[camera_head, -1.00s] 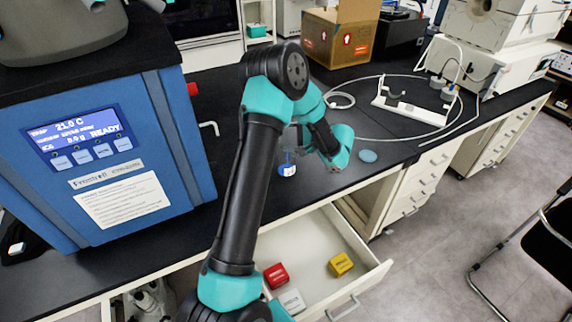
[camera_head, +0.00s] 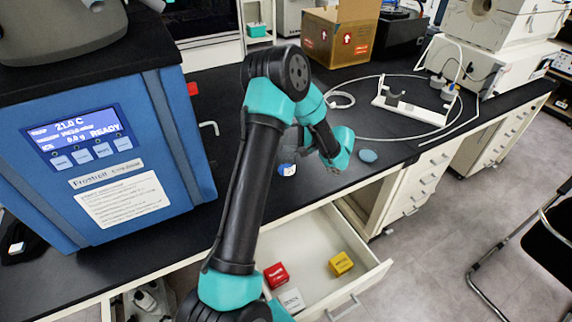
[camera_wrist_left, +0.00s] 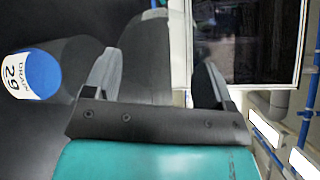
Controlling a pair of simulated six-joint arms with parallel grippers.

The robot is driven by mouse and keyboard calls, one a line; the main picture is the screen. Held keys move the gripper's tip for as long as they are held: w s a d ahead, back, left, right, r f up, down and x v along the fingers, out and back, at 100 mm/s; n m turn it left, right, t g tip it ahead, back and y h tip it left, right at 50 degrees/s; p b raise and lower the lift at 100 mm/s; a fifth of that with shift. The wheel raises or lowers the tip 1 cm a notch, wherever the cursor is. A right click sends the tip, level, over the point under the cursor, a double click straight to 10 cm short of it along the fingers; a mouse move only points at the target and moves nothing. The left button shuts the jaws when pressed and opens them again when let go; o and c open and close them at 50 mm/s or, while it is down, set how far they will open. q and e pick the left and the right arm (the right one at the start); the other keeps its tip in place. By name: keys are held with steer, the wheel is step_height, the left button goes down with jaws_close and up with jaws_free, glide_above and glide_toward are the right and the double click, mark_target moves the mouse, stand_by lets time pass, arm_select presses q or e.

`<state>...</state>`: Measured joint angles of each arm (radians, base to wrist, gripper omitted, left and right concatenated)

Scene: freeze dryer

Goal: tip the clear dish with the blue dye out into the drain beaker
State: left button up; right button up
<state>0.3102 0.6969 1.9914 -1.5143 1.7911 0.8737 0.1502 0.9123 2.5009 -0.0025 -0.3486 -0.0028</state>
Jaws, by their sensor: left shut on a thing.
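My left gripper (camera_head: 312,142) is above the bench, its fingers pointing left. It also shows in the left wrist view (camera_wrist_left: 155,75), its two fingers apart and shut on the clear dish, which is hard to make out there. A faint, see-through patch of the clear dish (camera_head: 293,137) shows at the fingertips in the head view. No blue can be made out in it. The drain beaker (camera_head: 287,170) stands on the bench below the fingertips, with blue in it and a white label. It also shows at the left of the wrist view (camera_wrist_left: 36,75). My right gripper is not in view.
A blue freeze dryer (camera_head: 115,165) stands at left. A flat blue disc (camera_head: 368,156) lies right of the gripper. An open drawer (camera_head: 372,277) with red, yellow and white boxes is in front. A white stand (camera_head: 413,112) with tubing and a cardboard box (camera_head: 341,35) are behind.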

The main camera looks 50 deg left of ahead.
arm_select(q)
steer(key=shift+d+r, duration=0.1)
steer(key=shift+r, duration=0.2)
stand_by(0.6)
steer(key=h, duration=0.1)
steer(key=a+t+h, duration=0.1)
steer(key=h, duration=0.1)
steer(key=shift+s+f+t, duration=0.2)
steer(key=shift+f+t, duration=0.1)
steer(key=shift+f, duration=0.1)
steer(key=shift+a+t+h, duration=0.1)
steer(key=shift+t+h, duration=0.2)
steer(key=shift+h, duration=0.4)
steer(key=shift+s+a+f+h, duration=0.1)
steer(key=shift+a+f+h, duration=0.05)
steer(key=shift+h, duration=0.15)
steer(key=shift+a+t+h+b, duration=0.1)
steer(key=shift+t+h+b, duration=0.2)
